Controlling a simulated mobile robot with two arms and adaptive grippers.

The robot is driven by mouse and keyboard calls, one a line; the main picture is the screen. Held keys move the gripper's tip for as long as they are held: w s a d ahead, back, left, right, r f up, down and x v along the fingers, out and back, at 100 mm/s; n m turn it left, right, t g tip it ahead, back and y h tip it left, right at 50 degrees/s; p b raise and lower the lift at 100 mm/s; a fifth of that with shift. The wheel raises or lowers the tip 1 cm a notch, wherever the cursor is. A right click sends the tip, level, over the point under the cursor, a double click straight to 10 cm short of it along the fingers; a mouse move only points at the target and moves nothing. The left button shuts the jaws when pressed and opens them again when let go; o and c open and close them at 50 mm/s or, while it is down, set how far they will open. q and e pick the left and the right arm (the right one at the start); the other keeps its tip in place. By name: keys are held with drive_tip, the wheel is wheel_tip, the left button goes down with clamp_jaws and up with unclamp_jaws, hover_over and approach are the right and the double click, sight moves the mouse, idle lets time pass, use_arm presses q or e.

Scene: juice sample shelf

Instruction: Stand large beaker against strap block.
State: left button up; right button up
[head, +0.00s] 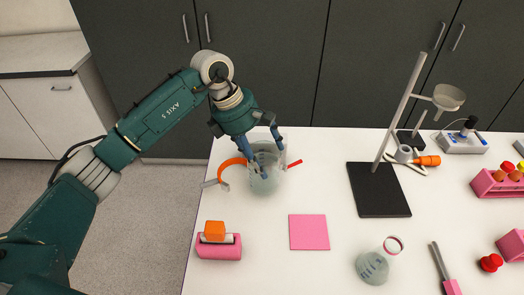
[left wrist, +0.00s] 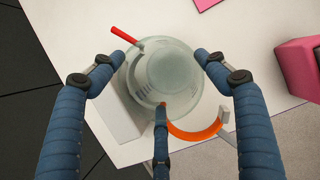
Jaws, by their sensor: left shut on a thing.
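The large beaker (head: 265,182), clear grey glass with markings, is near the back left corner of the white table; in the left wrist view (left wrist: 168,75) I look down on it. My left gripper (head: 263,158) reaches down and is shut on it, with blue fingers on both sides and a third finger at the near side. The strap block is the pale grey block (left wrist: 117,108) beside the beaker, with an orange strap (head: 232,164) and a red handle (head: 295,163). The beaker partly hides the block, and I cannot tell whether they touch. My right gripper is out of view.
A pink square (head: 309,232) lies clear at the middle. A pink dispenser with an orange top (head: 219,246) is at the front left. A round flask (head: 372,267) is at the front. A stand with a black base (head: 379,192) is to the right.

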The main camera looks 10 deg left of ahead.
use_arm(q)
drive_tip(key=shift+w+a+f+p, duration=0.15)
drive_tip(key=shift+w+f+p, duration=0.35)
drive_tip(key=shift+w, duration=0.4)
drive_tip(key=shift+w+f, duration=0.15)
drive_tip(key=shift+f, duration=0.2)
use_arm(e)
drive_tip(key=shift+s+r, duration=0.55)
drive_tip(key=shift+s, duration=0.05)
use_arm(q)
drive_tip(key=o, duration=1.9)
drive_tip(key=shift+f, duration=0.1)
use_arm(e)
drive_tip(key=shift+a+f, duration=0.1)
use_arm(q)
drive_tip(key=shift+a, duration=0.1)
